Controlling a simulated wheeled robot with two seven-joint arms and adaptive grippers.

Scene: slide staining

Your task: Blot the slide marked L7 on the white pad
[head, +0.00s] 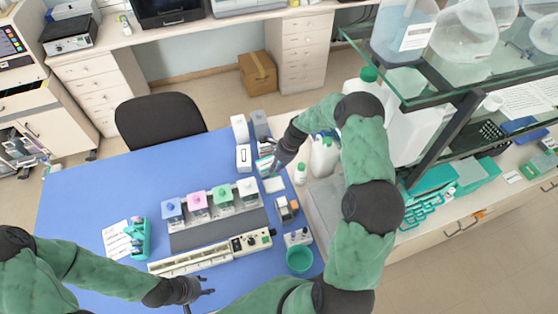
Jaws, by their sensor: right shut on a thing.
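My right gripper (273,170) reaches over the back right of the blue table and is shut on a small thin thing, which looks like a slide. The mark on it is too small to read, so I cannot confirm L7. A small white pad (274,185) lies just below the gripper in the picture; I cannot tell whether the held thing touches it. My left gripper (201,299) is open and empty near the front of the table, in front of the long white instrument (205,256).
Staining jars with blue (172,210), pink (197,204), green (222,198) and white tops stand mid-table. A teal bowl (299,259), a white bottle (300,174) and white boxes (243,157) crowd the right side. A teal stand (139,238) is at left. The table's back left is clear.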

